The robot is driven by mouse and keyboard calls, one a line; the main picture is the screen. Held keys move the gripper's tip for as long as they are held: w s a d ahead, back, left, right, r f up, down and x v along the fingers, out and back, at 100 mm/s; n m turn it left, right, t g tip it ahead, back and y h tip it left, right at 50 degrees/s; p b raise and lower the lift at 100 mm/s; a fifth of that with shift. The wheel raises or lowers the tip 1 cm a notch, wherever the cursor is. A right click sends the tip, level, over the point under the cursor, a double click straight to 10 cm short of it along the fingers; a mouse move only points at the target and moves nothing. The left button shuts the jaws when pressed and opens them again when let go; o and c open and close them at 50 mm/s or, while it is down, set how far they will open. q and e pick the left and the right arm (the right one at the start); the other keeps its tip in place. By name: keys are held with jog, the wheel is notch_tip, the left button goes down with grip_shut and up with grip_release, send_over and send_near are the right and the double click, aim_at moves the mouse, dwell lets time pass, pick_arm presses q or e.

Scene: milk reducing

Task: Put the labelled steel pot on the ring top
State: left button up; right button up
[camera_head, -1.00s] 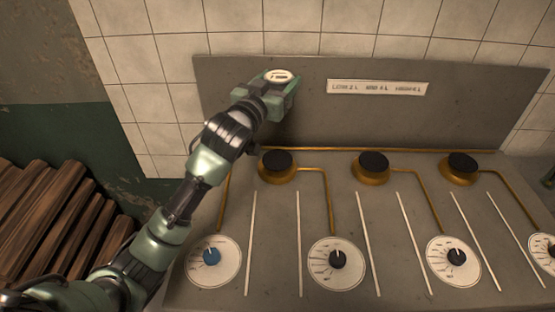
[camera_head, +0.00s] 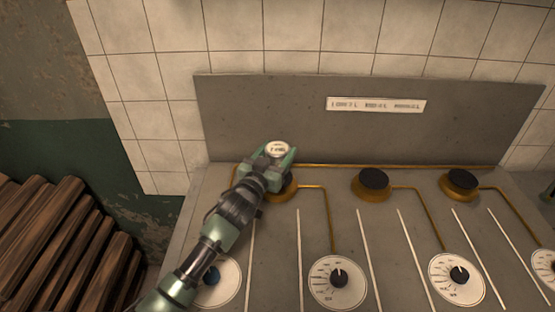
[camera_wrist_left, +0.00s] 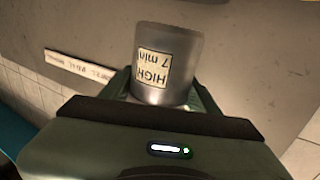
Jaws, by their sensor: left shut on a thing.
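The steel pot (camera_wrist_left: 170,60) is a plain metal cylinder with a cream label reading "HIGH 7 min", upside down in the left wrist view. In the head view its pale round top (camera_head: 279,149) with dark lettering shows between the jaws. My left gripper (camera_head: 268,165) is shut on the pot, at the leftmost ring top (camera_head: 288,190). The gripper hides much of that brass ring and its dark cap. I cannot tell whether the pot touches the ring. My right gripper is not in view.
Two more brass rings with dark caps, the middle one (camera_head: 372,185) and the right one (camera_head: 460,184), stand uncovered. A grey back panel (camera_head: 300,120) with a label strip (camera_head: 376,105) rises behind. Dials (camera_head: 338,281) line the front. Dark wooden slats (camera_head: 40,235) lie at left.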

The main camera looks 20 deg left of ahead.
pick_arm(q)
notch_tip(320, 180, down, 2)
jog(key=shift+f, duration=0.3)
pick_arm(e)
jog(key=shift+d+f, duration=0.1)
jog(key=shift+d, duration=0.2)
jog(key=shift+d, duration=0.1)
pick_arm(q)
jog(key=shift+f, duration=0.2)
jog(key=o, duration=1.6)
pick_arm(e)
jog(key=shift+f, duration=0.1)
pick_arm(q)
jog(key=shift+r, duration=0.15)
